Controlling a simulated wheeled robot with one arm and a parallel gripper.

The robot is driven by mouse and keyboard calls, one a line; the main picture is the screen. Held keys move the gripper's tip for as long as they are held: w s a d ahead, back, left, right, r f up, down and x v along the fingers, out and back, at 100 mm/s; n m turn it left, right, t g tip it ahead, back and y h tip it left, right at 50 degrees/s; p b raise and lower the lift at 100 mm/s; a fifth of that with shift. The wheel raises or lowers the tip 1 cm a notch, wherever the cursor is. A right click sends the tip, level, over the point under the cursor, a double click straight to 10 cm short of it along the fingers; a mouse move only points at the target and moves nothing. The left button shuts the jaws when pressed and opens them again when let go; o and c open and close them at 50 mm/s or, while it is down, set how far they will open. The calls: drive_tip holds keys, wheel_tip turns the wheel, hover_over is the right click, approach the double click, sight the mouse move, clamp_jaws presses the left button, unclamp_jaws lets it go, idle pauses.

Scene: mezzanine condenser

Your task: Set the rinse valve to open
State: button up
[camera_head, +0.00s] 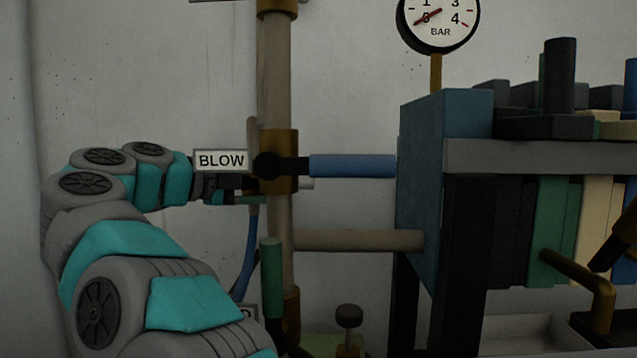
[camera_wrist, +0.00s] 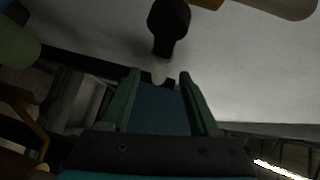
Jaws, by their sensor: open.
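In the head view, a valve (camera_head: 268,165) with a dark hub and a blue lever (camera_head: 352,166) sits on a vertical pipe. The lever points level to the right. A BLOW plate (camera_head: 221,160) is just left of it. Lower down, a green lever (camera_head: 271,281) stands upright beside the pipe; the plate near it is mostly hidden by my arm. I see no readable rinse label. My gripper (camera_head: 245,198) is just below the BLOW plate, left of the pipe and partly hidden. In the wrist view, my gripper (camera_wrist: 158,76) is open, with a dark rounded part (camera_wrist: 168,24) beyond its fingertips.
A pressure gauge (camera_head: 438,20) is at the top. A blue-ended plate stack (camera_head: 419,185) stands to the right on dark legs. A horizontal pipe (camera_head: 360,240) joins it below the blue lever. A blue hose (camera_head: 246,250) hangs below my gripper. A dark knob (camera_head: 349,316) is low centre.

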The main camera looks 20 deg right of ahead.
drive_tip(key=x, duration=0.7)
drive_tip(key=shift+d, duration=0.2)
drive_tip(key=shift+w, duration=0.15)
clamp_jaws()
idle(1.1)
